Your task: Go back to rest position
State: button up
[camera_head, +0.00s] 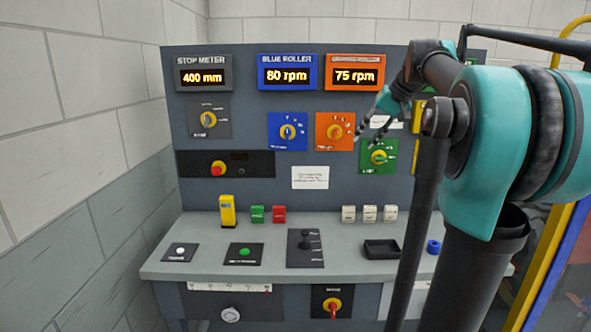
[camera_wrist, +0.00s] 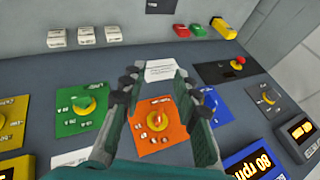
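My gripper (camera_head: 372,128) hangs in front of the control panel, between the orange dial plate (camera_head: 335,132) and the green dial plate (camera_head: 379,156). In the wrist view my gripper (camera_wrist: 158,82) has its two fingers spread apart with nothing between them. The orange dial plate (camera_wrist: 160,138) shows behind the gap, with a white label (camera_wrist: 160,70) beyond. The gripper does not appear to hold any knob; its exact distance from the panel is hard to tell. My arm comes in from the right and hides part of the panel.
The upright panel (camera_head: 240,125) carries meters, dials and a red button (camera_head: 218,168). Its desk (camera_head: 210,262) holds a yellow block (camera_head: 227,210), coloured and white blocks, a black tray (camera_head: 381,249) and a blue ring (camera_head: 433,246). A brick wall (camera_head: 60,110) stands left; a yellow frame (camera_head: 540,285) stands right.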

jog(key=s+a+f+h, duration=0.1)
jog(key=s+f, duration=0.3)
jog(key=f, duration=0.7)
jog(key=s+a+f+h, duration=0.1)
jog(key=s+f, duration=0.3)
jog(key=f, duration=0.7)
jog(key=s+f+n+h, duration=0.1)
jog(key=s+f+h, duration=0.2)
jog(key=s+f, duration=1.4)
notch_tip(320, 180, down, 3)
jog(key=shift+s+r, duration=0.2)
jog(key=shift+s, duration=0.05)
